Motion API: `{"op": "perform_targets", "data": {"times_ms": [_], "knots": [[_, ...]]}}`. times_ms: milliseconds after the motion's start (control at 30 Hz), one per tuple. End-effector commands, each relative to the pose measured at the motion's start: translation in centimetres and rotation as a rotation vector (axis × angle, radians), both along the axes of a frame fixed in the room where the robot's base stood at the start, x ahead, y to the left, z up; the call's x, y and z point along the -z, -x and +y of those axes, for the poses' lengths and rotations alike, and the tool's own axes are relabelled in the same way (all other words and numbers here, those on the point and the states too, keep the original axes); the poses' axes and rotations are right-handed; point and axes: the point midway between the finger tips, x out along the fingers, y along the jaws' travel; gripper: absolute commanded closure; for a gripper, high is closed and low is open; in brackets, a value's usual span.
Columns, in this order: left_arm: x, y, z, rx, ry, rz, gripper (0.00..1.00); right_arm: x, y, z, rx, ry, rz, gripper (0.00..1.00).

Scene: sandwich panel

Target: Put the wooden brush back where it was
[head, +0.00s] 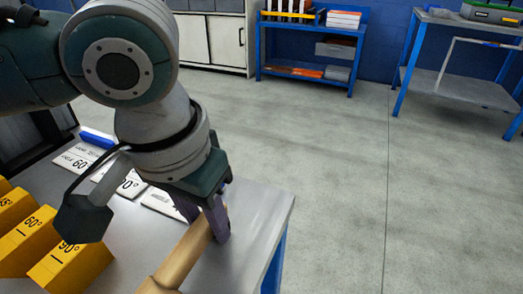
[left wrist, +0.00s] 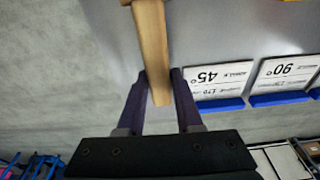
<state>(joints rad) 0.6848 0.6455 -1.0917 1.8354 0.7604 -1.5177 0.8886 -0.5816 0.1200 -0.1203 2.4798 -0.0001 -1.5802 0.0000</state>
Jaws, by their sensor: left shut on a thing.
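The wooden brush (head: 181,257) is a light tan wooden piece in the head view. Its lower end runs out of the bottom of the picture, so its bristles are hidden. My left gripper (head: 217,224) points down near the table's right edge and is shut on the brush's handle end. In the left wrist view, the handle (left wrist: 153,48) runs down between the two dark fingers of the left gripper (left wrist: 160,85). I cannot tell whether the brush touches the table. My right gripper is not in view.
The grey table (head: 255,208) holds yellow angle blocks (head: 72,262) at left and white angle cards (head: 130,185) behind. The cards (left wrist: 218,78) stand right of the gripper in the left wrist view. Open floor (head: 330,150) lies beyond; blue-framed benches (head: 310,45) stand far back.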

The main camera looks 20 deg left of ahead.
Motion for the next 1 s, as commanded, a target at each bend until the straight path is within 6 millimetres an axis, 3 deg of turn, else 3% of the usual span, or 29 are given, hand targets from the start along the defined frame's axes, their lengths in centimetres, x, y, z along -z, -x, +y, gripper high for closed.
{"op": "perform_targets", "data": {"times_ms": [267, 300, 533, 833, 1000], "knots": [[0.0, 0.0, 0.0, 0.0, 0.0, 0.0, 1.0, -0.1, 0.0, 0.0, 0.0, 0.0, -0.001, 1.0], [0.1, 0.0, 0.0, 0.0, 0.0, 0.0, 0.64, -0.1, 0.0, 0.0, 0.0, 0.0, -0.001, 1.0], [0.1, 0.0, 0.0, 0.0, 0.0, -0.001, 0.38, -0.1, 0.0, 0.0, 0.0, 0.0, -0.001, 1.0], [-0.2, -0.1, 0.0, 0.0, 0.0, -0.002, 0.36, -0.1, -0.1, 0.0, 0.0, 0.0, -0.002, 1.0], [-2.7, 0.2, 0.0, 0.001, 0.003, -0.004, 0.36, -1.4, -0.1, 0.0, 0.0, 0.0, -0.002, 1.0]]}}
